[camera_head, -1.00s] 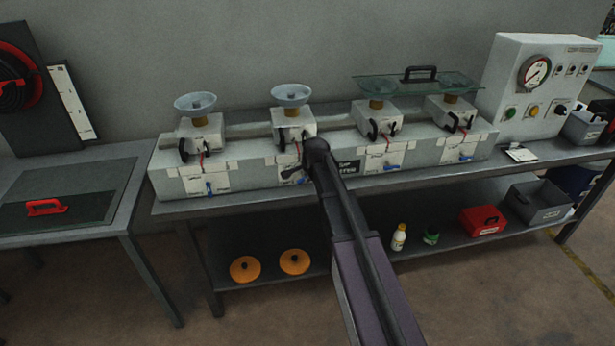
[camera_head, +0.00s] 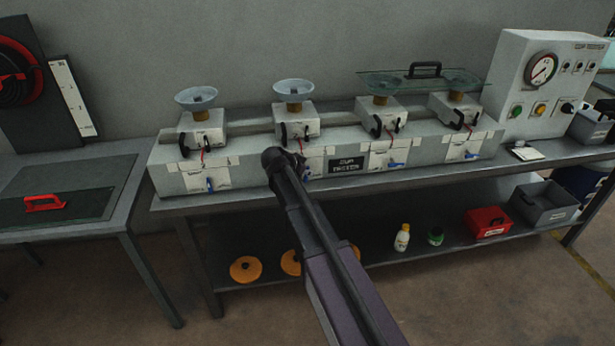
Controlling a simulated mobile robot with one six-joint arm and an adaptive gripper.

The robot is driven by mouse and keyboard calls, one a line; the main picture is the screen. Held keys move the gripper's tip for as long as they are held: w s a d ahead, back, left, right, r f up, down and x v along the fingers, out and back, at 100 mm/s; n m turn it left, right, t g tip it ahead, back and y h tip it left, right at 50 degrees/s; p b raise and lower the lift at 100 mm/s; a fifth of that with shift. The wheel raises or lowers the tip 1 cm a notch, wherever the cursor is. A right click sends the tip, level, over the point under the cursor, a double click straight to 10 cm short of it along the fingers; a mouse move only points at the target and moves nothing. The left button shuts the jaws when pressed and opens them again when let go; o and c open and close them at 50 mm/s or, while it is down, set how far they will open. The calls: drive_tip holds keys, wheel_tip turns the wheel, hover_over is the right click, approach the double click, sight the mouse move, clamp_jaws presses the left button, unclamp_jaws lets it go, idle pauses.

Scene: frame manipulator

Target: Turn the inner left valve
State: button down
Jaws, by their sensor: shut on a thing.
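The long grey test bench carries a row of valve stations. The inner left valve (camera_head: 307,171) is the second from the left. Only a small bit of its blue handle shows, right beside my arm. My gripper (camera_head: 299,163) is mostly hidden behind my dark wrist, in front of this station. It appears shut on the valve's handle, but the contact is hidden. The outer left valve (camera_head: 210,184) has a blue handle hanging down. The two right-hand valves, the inner one (camera_head: 396,164) and the outer one (camera_head: 472,155), have blue handles pointing sideways.
Glass bowls stand on the stations, and a glass plate with a black handle (camera_head: 425,70) lies over the right pair. A gauge box (camera_head: 520,90) stands right. The lower shelf holds orange discs (camera_head: 246,269), bottles and a red box (camera_head: 487,222). A side table (camera_head: 110,190) stands left.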

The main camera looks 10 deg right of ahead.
drive_tip(key=shift+s+a+n+h+b, duration=0.15)
drive_tip(key=shift+n+h+b, duration=0.15)
drive_tip(key=shift+h+b, duration=0.45)
drive_tip(key=c, duration=0.9)
unclamp_jaws()
drive_tip(key=shift+o, duration=0.2)
drive_tip(key=shift+r+y+p, duration=0.1)
drive_tip(key=shift+y+p, duration=0.15)
drive_tip(key=shift+p, duration=0.35)
